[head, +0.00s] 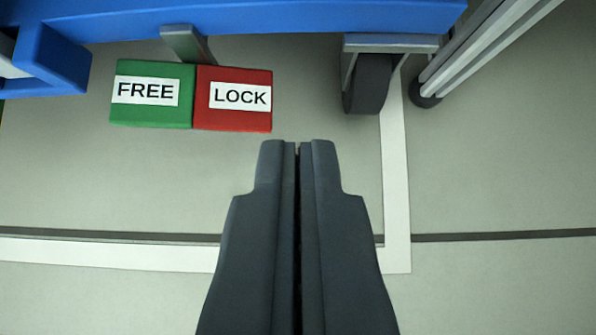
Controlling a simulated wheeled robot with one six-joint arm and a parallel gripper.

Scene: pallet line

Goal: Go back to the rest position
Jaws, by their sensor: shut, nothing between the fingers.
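My gripper (298,148) is in the middle of the head view, its two dark fingers pressed together with only a thin dark line between them. It holds nothing. Its tips point toward the blue cart frame (260,17) at the top of the picture. A green pedal marked FREE (150,112) and a red pedal marked LOCK (232,119) sit side by side under the frame, up and left of the fingertips. The fingers appear apart from both pedals.
A dark caster wheel (369,84) stands under the frame, right of the pedals. A metal post (485,42) with a dark foot is at the upper right. White tape (397,190) marks a corner on the grey floor. The floor at right is clear.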

